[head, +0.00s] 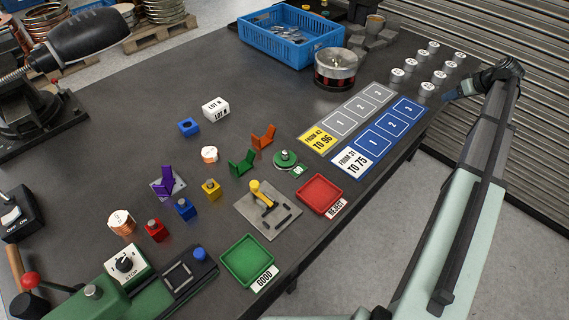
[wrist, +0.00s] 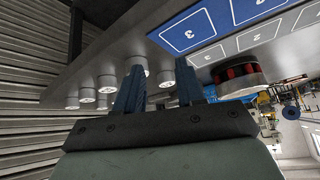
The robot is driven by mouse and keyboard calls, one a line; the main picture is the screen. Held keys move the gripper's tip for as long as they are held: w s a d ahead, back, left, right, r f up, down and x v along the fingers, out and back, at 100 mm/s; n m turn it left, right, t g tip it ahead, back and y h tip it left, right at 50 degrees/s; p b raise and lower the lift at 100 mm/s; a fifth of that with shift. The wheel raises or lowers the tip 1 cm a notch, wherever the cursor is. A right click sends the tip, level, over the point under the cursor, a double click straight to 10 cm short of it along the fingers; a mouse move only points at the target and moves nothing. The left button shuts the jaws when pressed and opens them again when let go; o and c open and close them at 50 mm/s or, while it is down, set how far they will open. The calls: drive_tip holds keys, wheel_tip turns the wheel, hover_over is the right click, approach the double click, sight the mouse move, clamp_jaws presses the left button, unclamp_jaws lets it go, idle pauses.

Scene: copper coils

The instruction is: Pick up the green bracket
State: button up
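The green bracket (head: 242,163) stands on the dark table in the head view, near the middle, just left of an orange bracket (head: 264,137). I cannot make it out in the wrist view. My gripper (head: 448,97) is far to its right, at the table's right edge beside the blue card. In the wrist view my gripper (wrist: 160,72) shows two blue fingers spread apart with nothing held between them.
A purple bracket (head: 167,182) and a green round knob piece (head: 285,159) are near the green bracket. A red tray (head: 320,194), a green tray (head: 247,261) and a blue crate (head: 291,34) stand around. Several small weights (head: 427,89) stand near my gripper.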

drive_tip(key=w+a+r+n+g+y, duration=0.1)
drive_tip(key=a+r, duration=0.1)
drive_tip(key=a, duration=1.2)
drive_tip(key=w+a+r+n+g, duration=0.2)
drive_tip(key=a, duration=1.2)
drive_tip(key=n+g+h, duration=0.2)
drive_tip(key=g+h, duration=0.1)
drive_tip(key=h, duration=0.1)
approach(232, 163)
drive_tip(key=f, duration=0.4)
drive_tip(key=d+f, duration=0.1)
drive_tip(key=f, duration=0.1)
drive_tip(key=shift+w, duration=0.2)
drive_tip(key=shift+a+f, duration=0.2)
drive_tip(key=shift+f, duration=1.1)
drive_tip(key=shift+a+f, duration=0.15)
drive_tip(key=shift+f, duration=1.2)
drive_tip(key=shift+c, duration=0.3)
